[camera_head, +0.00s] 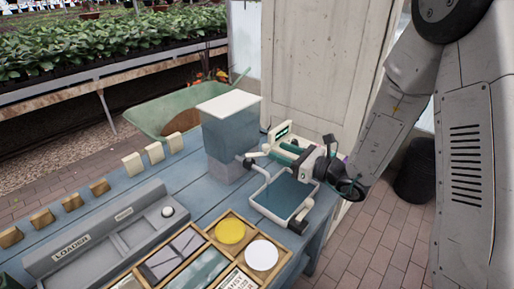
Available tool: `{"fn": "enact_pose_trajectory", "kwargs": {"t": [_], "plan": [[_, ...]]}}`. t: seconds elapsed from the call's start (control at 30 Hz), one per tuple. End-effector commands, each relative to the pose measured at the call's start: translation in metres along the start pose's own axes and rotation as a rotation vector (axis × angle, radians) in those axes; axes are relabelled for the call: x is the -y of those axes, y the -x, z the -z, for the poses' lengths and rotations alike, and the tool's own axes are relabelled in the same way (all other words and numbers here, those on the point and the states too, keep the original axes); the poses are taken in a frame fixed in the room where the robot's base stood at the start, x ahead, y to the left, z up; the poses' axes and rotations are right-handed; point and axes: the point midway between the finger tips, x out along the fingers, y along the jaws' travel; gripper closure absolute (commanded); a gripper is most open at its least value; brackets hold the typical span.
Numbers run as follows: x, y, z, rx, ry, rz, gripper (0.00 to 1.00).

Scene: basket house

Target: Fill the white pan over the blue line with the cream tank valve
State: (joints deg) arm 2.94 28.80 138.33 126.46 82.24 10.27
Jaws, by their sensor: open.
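A tank (228,130) with translucent blue-grey walls and a cream lid stands at the back right of the blue table. The white pan (256,206) sits in front of it, near the table's right edge, with a flat dark-teal inside. I cannot tell whether that is water, and no blue line can be made out. My gripper (273,194) is open, reaching in from the right, its spread fingers appearing over or beside the pan. It holds nothing I can see.
A grey loader panel (95,250) with a white knob (168,211) and a wooden tray (207,236) with yellow and white discs fill the front. Several small blocks (99,187) line the left. A green wheelbarrow (150,113) is behind.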

Motion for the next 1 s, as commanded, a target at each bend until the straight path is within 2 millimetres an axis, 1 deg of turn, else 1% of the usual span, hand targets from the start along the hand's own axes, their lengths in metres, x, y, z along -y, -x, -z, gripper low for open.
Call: {"fn": "enact_pose_trajectory", "kwargs": {"t": [0.03, 0.1, 0.3, 0.47, 0.7, 0.73, 0.77, 0.8, 0.87, 1.0], "plan": [[-0.002, -0.010, 0.000, 0.001, 0.000, -0.004, 0.56], [-0.002, -0.022, 0.000, 0.001, 0.000, -0.005, 0.56], [-0.001, -0.049, 0.000, 0.001, 0.000, -0.003, 0.56], [-0.001, -0.059, 0.000, 0.000, -0.001, -0.001, 0.56], [-0.002, -0.060, 0.000, 0.000, -0.001, -0.002, 0.56], [-0.002, -0.060, 0.000, 0.000, -0.001, -0.002, 0.62], [-0.002, -0.060, 0.000, 0.000, -0.001, -0.002, 0.70], [-0.002, -0.060, 0.000, 0.000, -0.001, -0.002, 0.81], [-0.002, -0.060, 0.000, 0.000, -0.001, -0.002, 0.98], [-0.004, -0.062, 0.000, 0.001, -0.001, -0.005, 0.99]]}}
